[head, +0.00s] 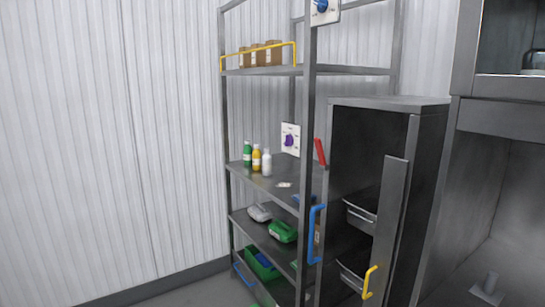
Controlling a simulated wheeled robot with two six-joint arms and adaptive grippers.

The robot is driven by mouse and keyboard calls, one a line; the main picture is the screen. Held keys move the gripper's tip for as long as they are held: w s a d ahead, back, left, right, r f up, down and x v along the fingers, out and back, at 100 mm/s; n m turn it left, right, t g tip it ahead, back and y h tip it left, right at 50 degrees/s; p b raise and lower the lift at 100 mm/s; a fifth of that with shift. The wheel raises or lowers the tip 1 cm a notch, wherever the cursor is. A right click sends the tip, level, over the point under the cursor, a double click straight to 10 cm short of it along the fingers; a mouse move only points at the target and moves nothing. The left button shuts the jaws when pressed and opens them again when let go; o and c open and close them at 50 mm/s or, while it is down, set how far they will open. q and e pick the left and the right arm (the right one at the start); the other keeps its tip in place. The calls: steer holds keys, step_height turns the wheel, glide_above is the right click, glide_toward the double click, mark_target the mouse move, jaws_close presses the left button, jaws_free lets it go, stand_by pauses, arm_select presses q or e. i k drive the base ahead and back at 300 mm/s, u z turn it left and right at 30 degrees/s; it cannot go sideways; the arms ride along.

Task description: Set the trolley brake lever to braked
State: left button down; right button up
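A red lever-like bar (320,152) stands nearly upright, tilted slightly, by the left edge of a dark grey metal cabinet (390,104). I cannot tell whether it is the trolley brake lever or which position it marks. No clearly recognisable trolley is in view. Neither of my grippers is in the head view.
A grey metal shelf rack (262,71) with bottles (256,158), boxes and green containers (282,232) stands against the white wall. The cabinet has a blue handle (315,235) and a yellow handle (370,282) near it. Bare floor (200,293) shows at lower left.

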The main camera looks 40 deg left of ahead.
mark_target(322, 165)
steer(key=u, duration=0.8)
steer(key=k, duration=0.6)
steer(key=u, duration=0.6)
steer(key=i, duration=1.15)
steer(key=z, duration=0.45)
